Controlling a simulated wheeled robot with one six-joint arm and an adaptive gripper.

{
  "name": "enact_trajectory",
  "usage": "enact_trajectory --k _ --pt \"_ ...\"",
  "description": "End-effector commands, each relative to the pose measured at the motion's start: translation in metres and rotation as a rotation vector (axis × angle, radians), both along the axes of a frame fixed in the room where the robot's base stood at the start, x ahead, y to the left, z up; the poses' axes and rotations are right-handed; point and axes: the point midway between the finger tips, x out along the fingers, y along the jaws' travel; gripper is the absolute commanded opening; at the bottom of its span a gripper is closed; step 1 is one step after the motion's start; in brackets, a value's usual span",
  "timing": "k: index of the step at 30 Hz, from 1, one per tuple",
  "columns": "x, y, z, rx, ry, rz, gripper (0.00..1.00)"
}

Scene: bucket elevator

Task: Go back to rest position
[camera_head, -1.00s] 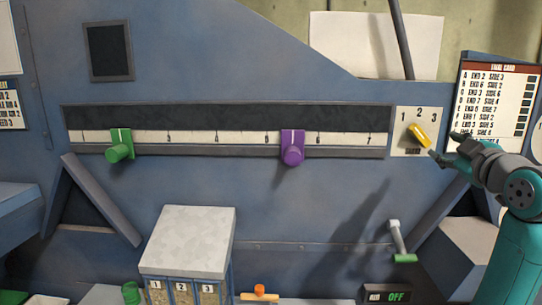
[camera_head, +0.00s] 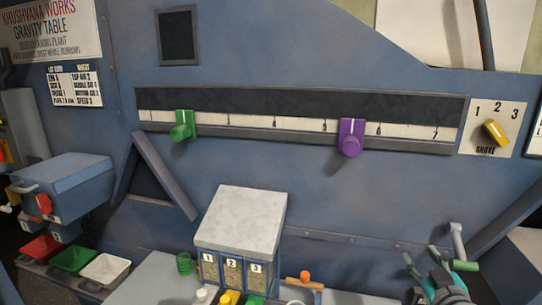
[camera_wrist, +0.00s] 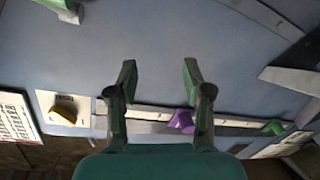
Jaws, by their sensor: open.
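My gripper (camera_head: 424,262) is low at the right of the head view, in front of the blue machine panel. It overlaps the area beside a grey lever with a green handle (camera_head: 464,266); I cannot tell whether they touch. In the wrist view my gripper (camera_wrist: 159,70) is open, with its two fingers apart and nothing between them. The blue panel (camera_wrist: 160,30) shows beyond the fingertips.
A long scale on the panel carries a green slider (camera_head: 182,126) and a purple slider (camera_head: 350,138). A yellow shake knob (camera_head: 495,132) is to their right. Below stand a grey-topped box (camera_head: 243,218) and red, green and white bins (camera_head: 105,268) at left.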

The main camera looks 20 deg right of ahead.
Motion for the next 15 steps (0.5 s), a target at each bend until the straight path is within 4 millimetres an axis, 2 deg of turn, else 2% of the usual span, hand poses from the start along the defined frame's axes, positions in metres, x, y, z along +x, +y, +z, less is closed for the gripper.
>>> enact_trajectory --k 1,6,11,15 --pt "-0.003 0.014 -0.02 0.024 0.006 0.01 0.5" --pt "-0.017 0.056 -0.07 0.09 0.004 0.031 0.5" --pt "-0.039 0.096 -0.11 0.145 0.004 0.052 0.5" --pt "-0.063 0.129 -0.142 0.188 0.009 0.071 0.5"
